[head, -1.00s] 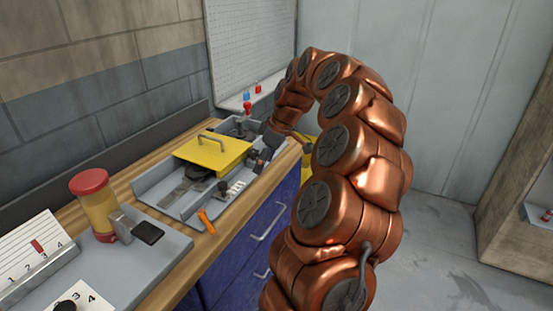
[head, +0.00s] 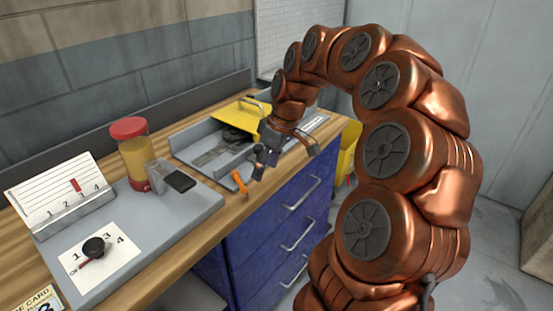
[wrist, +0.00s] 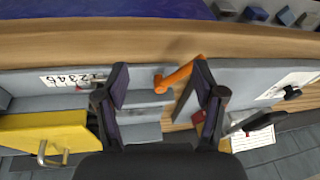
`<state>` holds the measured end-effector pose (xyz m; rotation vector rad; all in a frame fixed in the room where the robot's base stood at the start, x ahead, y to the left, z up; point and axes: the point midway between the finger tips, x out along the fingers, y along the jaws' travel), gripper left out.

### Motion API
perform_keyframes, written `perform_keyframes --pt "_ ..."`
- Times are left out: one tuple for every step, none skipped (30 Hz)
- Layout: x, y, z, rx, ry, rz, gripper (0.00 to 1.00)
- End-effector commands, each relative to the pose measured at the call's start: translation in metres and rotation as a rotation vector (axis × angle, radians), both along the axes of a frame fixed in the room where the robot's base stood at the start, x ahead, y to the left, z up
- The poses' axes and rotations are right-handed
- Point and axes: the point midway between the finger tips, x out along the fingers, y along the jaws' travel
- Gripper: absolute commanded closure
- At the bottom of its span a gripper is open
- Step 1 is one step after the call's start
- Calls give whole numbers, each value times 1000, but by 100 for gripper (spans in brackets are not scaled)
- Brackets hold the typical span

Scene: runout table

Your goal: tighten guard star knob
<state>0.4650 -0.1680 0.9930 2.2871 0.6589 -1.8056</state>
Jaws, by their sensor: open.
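The yellow guard (head: 240,112) with a bar handle sits on the grey tray-like fixture (head: 183,140); it also shows at the lower left of the wrist view (wrist: 45,130). I cannot clearly make out a star knob; a small dark knob-like part stands by the number strip (wrist: 75,79), partly behind the left finger. My gripper (head: 266,160) is open and empty at the fixture's front edge. In the wrist view its fingers (wrist: 163,85) are spread either side of an orange lever (wrist: 178,75), apparently without gripping it. The lever also shows in the head view (head: 239,183).
A red-lidded yellow jar (head: 133,150) and a dark-topped block (head: 178,180) stand on the grey plate left of the fixture. A black dial (head: 94,247) on a numbered card is nearer. Blue drawers (head: 285,215) with protruding handles lie below the counter.

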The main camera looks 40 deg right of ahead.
Motion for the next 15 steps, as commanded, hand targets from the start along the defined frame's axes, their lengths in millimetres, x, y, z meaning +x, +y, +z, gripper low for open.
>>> perform_keyframes --pt "-2 6 -5 -1 6 3 31" --pt "-3 9 -7 -1 9 2 31" --pt "-5 13 -8 -1 15 1 31" --pt "-6 15 -10 -2 18 2 31" --pt "-7 17 -11 -2 21 3 31" --pt "-8 20 -12 -3 25 3 31" --pt "-9 22 -13 -2 28 2 31" --pt "-10 23 -13 -2 30 2 31" --pt "-10 24 -14 -2 32 1 31" --pt "-10 25 -14 -2 33 1 31" --pt "-11 26 -14 -2 34 1 31" --pt "-11 26 -14 -2 35 1 31" --pt "-11 26 -14 -2 35 0 31" --pt "-11 26 -14 -2 35 0 31" --pt "-11 26 -14 -2 35 0 31"
